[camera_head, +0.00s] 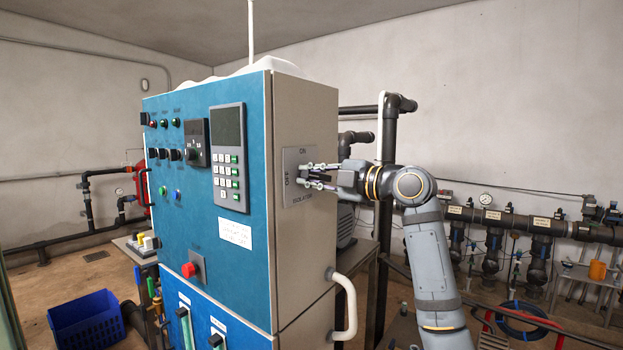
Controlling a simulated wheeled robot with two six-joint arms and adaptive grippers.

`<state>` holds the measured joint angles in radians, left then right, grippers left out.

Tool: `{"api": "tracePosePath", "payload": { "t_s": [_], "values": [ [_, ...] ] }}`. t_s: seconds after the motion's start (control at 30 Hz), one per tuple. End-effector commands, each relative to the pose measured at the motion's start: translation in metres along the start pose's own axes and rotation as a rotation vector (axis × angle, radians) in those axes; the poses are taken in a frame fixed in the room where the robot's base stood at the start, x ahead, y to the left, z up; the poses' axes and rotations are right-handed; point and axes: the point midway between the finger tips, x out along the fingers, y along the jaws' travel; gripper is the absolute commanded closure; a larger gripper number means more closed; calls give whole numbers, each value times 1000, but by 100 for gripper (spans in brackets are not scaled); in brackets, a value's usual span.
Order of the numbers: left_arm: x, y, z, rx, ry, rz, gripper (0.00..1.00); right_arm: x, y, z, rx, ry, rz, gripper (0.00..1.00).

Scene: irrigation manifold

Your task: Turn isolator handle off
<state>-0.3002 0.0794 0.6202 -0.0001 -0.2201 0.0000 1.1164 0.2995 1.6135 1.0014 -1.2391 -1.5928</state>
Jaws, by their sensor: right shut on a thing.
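A tall cabinet with a blue front (232,262) and a beige side stands in the middle. On its side is a grey isolator plate (297,158) marked ON at the top, OFF at the left and ISOLATOR below. My right gripper (318,177) reaches in from the right, level with this plate, its fingers pointing left at it. It is shut on the isolator handle, which is mostly hidden between the fingers. I cannot tell the handle's exact angle. My left gripper is not in view.
A white curved grab handle (348,305) sticks out from the cabinet's side below my right arm. Dark vertical pipes (388,140) rise behind the arm. A blue crate (87,320) lies on the floor at left. Pipework with gauges (490,222) runs along the right wall.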

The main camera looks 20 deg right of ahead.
Motion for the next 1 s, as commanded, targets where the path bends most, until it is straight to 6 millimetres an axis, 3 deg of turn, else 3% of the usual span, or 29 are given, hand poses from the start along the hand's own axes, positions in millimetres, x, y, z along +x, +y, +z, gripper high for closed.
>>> {"api": "tracePosePath", "payload": {
  "t_s": [0.4, 1.0],
  "values": [
    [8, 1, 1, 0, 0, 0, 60, 0, -7, 1, -206, 1, -3, 100],
    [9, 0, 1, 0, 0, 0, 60, 0, -8, 1, -247, 1, -5, 100]
  ]
}}
